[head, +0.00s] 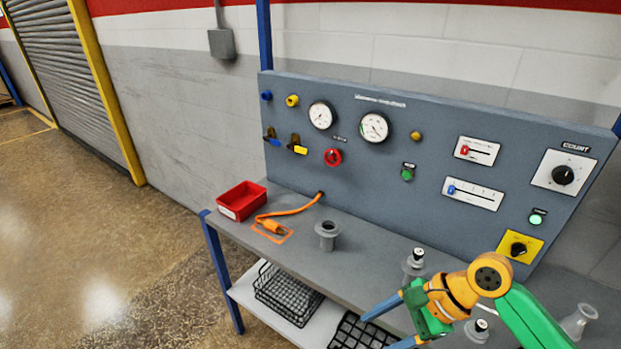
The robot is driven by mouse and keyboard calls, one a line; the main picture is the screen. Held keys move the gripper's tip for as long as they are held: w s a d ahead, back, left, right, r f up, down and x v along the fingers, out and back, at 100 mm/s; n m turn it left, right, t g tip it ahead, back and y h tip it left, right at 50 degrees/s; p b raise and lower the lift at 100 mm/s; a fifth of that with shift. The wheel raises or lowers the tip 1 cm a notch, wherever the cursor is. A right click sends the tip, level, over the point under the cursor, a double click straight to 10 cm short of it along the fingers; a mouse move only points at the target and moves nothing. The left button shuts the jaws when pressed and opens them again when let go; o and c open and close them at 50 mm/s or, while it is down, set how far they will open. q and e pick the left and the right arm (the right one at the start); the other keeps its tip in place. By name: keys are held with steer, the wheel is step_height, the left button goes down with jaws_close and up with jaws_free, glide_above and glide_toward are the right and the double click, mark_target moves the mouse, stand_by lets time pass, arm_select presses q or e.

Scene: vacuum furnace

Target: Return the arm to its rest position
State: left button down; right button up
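My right arm (535,318), green and orange, comes in from the lower right. Its gripper (378,333) is over the front part of the bench, pointing left. Its two blue fingers are apart, with nothing seen between them. The tip of the nearer finger is at the bottom edge of the picture. My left arm and gripper are not in view.
The grey bench (362,265) holds a red bin (241,200), an orange cable plug (272,226), and several grey fittings, one a flanged port (327,235). The control panel (340,110) rises behind. A wire basket (289,292) sits on the lower shelf. Floor at left is clear.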

steer(key=w+d+f+n+t+h, duration=0.1)
steer(key=w+f, duration=0.2)
steer(key=f, duration=0.3)
steer(key=w+d+f+t, duration=0.2)
steer(key=f, duration=0.3)
steer(key=s+d+f+n+h, duration=0.2)
steer(key=s+d+f, duration=0.1)
steer(key=f, duration=0.5)
steer(key=s+d+f+n+h, duration=0.2)
steer(key=s+f, duration=0.1)
steer(key=f, duration=0.5)
steer(key=s+f+n+g, duration=0.1)
steer(key=s+f+n, duration=0.3)
steer(key=s, duration=0.5)
steer(key=s+f+n+h, duration=0.1)
steer(key=s+f+n, duration=0.3)
steer(key=s, duration=0.5)
steer(key=s+a+f+n+g+h, duration=0.1)
steer(key=s+f+n, duration=0.4)
steer(key=s, duration=0.3)
steer(key=shift+s+g+b, duration=0.3)
steer(key=shift+s, duration=0.1)
